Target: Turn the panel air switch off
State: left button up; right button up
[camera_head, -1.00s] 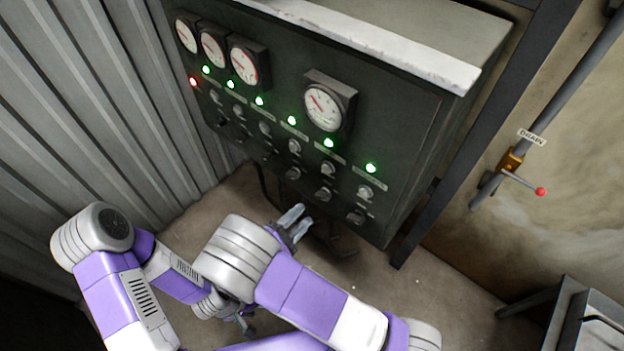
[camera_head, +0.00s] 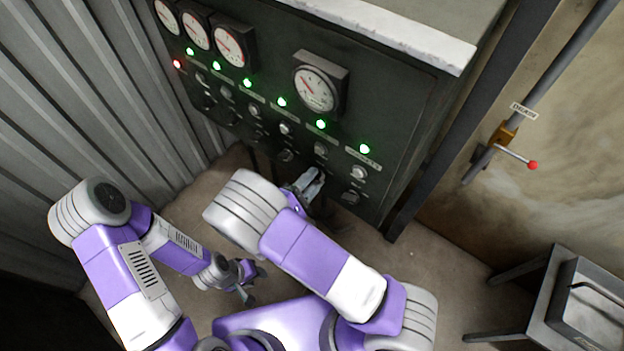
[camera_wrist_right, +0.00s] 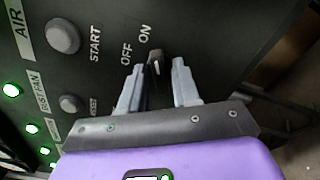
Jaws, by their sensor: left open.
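The panel air switch is a dark knob with a pale mark (camera_wrist_right: 155,60), close to the ON and OFF labels in the right wrist view. Its tip points up, nearer to ON. The AIR label and a grey START button (camera_wrist_right: 62,36) are in its row. My right gripper (camera_wrist_right: 157,84) is open, with one finger on each side of the knob in that view; I cannot tell whether they touch it. In the head view the right gripper (camera_head: 310,182) is at the panel's lower edge. My left gripper (camera_head: 248,285) is open and empty, low over the floor.
The dark control panel (camera_head: 400,110) has gauges, green lights, a red light and rows of other knobs. The DUST FAN row (camera_wrist_right: 68,103) is beside the air row. A drain valve (camera_head: 505,135) is on the right wall, and a metal stand (camera_head: 540,290) below it.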

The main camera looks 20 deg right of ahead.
jog(key=c, duration=0.5)
jog(key=shift+o, duration=0.2)
jog(key=shift+n, duration=0.3)
jog(key=n+p, duration=0.5)
jog(key=n, duration=0.3)
jog(key=shift+n, duration=0.4)
jog(key=shift+n+p, duration=0.55)
jog(key=shift+n, duration=0.75)
jog(key=shift+f, duration=0.1)
jog(key=o, duration=0.7)
jog(key=shift+o, duration=0.2)
